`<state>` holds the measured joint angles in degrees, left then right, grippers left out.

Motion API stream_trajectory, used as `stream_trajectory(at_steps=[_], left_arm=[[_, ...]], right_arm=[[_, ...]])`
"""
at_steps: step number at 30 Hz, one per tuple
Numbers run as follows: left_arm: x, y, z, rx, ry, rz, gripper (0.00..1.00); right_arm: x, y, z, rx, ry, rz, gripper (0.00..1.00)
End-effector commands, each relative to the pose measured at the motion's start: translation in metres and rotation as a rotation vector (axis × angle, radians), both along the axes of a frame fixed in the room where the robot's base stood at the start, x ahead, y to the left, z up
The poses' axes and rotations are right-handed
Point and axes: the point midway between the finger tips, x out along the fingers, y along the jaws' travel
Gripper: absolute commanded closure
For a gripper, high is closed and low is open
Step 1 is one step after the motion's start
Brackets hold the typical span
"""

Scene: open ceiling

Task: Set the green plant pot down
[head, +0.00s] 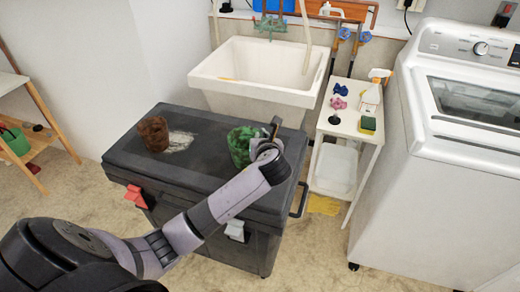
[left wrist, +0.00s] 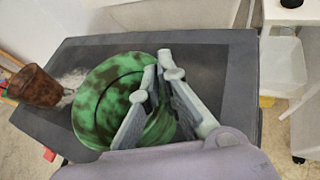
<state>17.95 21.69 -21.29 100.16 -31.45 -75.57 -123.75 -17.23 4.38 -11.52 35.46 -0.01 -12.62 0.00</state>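The green plant pot (head: 239,146), mottled dark and light green, is at the right part of the black chest's top. In the left wrist view the pot (left wrist: 95,92) shows its round opening. My left gripper (head: 272,130) is at the pot's right side. In the left wrist view its fingers (left wrist: 162,74) straddle the pot's near right rim, one inside the opening and one outside, closed on the wall. I cannot tell whether the pot's base touches the lid. My right gripper is not in view.
The black chest (head: 205,183) also bears a rusty brown pot (head: 153,134) on the left, beside a pale worn patch (head: 178,142). A sink (head: 262,72) stands behind, a white shelf (head: 347,122) and a washing machine (head: 450,150) to the right. The lid between the pots is clear.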

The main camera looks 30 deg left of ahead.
Motion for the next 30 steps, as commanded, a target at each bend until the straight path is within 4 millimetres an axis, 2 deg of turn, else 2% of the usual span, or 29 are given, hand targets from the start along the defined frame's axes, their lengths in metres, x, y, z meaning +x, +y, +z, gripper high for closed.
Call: stream_trajectory(at_steps=[5,13,24,30], left_arm=[[0.000,0.000,-0.012,0.001,0.001,0.000,1.00],[0.000,0.000,-0.049,0.001,0.002,-0.001,1.00],[0.000,0.000,-0.052,0.001,0.000,0.000,1.00],[0.000,0.000,-0.053,0.000,-0.001,-0.001,0.85]], right_arm=[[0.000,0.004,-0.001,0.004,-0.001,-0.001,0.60],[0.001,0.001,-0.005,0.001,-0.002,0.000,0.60],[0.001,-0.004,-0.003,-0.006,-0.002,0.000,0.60],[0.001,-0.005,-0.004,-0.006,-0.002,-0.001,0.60]])
